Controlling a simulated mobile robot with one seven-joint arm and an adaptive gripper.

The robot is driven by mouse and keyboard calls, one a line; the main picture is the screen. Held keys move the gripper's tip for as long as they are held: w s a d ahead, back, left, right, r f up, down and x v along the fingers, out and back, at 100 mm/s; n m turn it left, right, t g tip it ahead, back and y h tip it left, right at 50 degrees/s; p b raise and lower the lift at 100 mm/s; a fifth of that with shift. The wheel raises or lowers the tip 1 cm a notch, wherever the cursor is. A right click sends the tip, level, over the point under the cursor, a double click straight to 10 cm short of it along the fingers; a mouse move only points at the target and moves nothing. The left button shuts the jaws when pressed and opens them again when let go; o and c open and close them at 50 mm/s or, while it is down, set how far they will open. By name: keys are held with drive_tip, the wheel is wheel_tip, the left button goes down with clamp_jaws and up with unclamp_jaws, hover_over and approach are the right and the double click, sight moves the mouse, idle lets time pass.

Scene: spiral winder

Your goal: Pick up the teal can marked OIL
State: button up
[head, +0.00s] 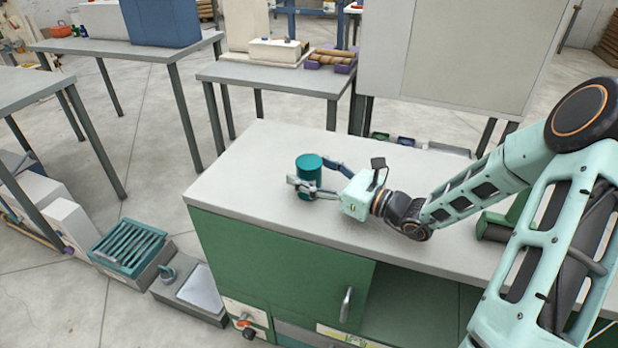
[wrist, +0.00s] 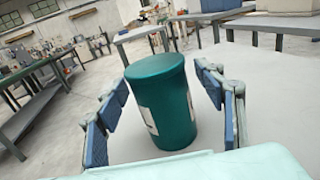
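The teal can (head: 308,172) stands upright on the light top of the green cabinet (head: 240,180), near its left part. In the wrist view the can (wrist: 165,100) fills the middle, with pale label patches on its side; no lettering is readable. My gripper (head: 315,178) is around the can, one finger on each side. In the wrist view the blue finger pads of my gripper (wrist: 158,118) are spread, with a gap to the can on both sides. The can's lower part is partly hidden by a finger in the head view.
A green piece of equipment (head: 495,226) lies on the cabinet top under my arm. A grey table (head: 280,78) with a white box (head: 275,52) stands behind. A teal crate (head: 128,247) is on the floor at left. The cabinet top around the can is clear.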

drive_tip(key=c, duration=1.2)
drive_tip(key=shift+c, duration=0.7)
drive_tip(key=shift+r, duration=0.15)
